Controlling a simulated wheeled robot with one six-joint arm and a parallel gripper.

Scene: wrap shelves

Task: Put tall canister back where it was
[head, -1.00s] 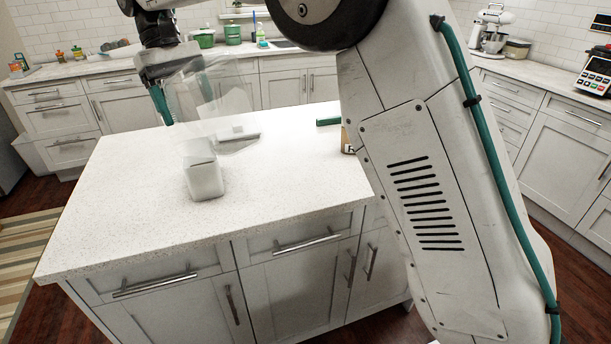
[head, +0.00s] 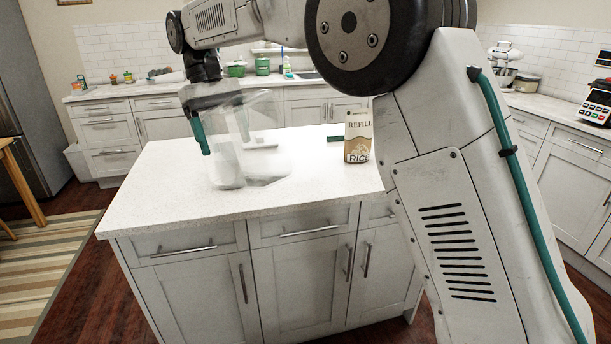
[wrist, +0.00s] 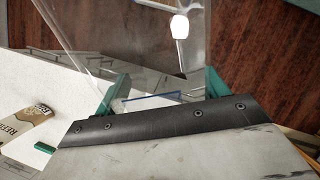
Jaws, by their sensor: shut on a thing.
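The tall canister (head: 262,125) is a clear, see-through vessel in the head view, over the left part of the white island top. My gripper (head: 212,130) is shut on it, with a green finger showing at its left side. In the wrist view, clear walls (wrist: 145,50) stretch away between the two green fingers of my gripper (wrist: 160,88). A pale blocky container (head: 228,170) shows through the clear canister. I cannot tell whether the canister's base touches the island top.
The island top (head: 310,185) is clear at the front. A rice refill pack (head: 358,137) stands at its right, next to my arm, with a small green item (head: 335,138) beside it. Green pots (head: 262,66) stand on the back counter.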

